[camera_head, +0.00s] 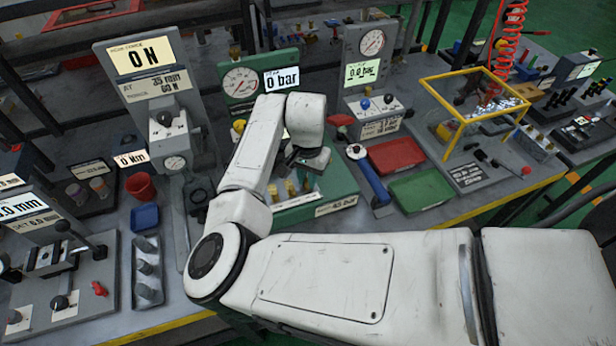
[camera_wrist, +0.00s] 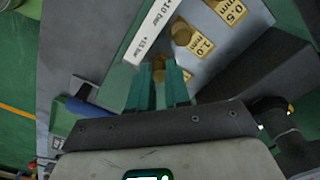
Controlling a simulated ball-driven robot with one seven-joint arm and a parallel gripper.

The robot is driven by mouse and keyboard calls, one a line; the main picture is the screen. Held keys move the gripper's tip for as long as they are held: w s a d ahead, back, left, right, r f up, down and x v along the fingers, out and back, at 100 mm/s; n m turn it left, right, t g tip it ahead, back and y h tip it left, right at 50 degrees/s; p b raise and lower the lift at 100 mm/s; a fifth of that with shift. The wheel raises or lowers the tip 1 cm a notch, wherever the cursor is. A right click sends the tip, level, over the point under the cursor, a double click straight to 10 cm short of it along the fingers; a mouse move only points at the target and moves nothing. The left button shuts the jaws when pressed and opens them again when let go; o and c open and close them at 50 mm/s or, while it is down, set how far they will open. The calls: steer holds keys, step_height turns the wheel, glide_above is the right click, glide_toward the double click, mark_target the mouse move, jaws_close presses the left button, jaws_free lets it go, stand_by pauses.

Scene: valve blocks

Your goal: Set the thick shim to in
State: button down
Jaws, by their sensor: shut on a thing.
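The green valve block (camera_head: 318,205) stands mid-bench, with several brass shim pieces (camera_head: 290,187) in a row along its front. My gripper (camera_head: 305,165) reaches down over this block, and its fingertips are mostly hidden by my wrist in the head view. In the wrist view my gripper's teal fingers (camera_wrist: 158,88) are shut on a small brass shim piece, mostly hidden between them. Another brass piece (camera_wrist: 183,33) stands farther along the row, beside yellow labels. One label (camera_wrist: 230,10) reads 0.5 mm; another (camera_wrist: 203,45) seems to read 1.0 or 2.0 mm.
The block's gauge (camera_head: 240,80) and display (camera_head: 282,78), reading 0 bar, stand behind. A red tray (camera_head: 396,155) and a green tray (camera_head: 420,190) lie to the right, past a blue-handled tool (camera_head: 373,180). A grey force tester (camera_head: 150,85) stands to the left.

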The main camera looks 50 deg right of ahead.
steer(key=w+d, duration=0.1)
steer(key=w+d+b, duration=0.1)
steer(key=w, duration=0.1)
steer(key=shift+w+r, duration=0.1)
steer(key=c, duration=1.1)
jaws_free()
steer(key=shift+d, duration=0.1)
step_height(320, 180, up, 11)
steer(key=shift+f+b, duration=0.15)
steer(key=shift+b, duration=0.6)
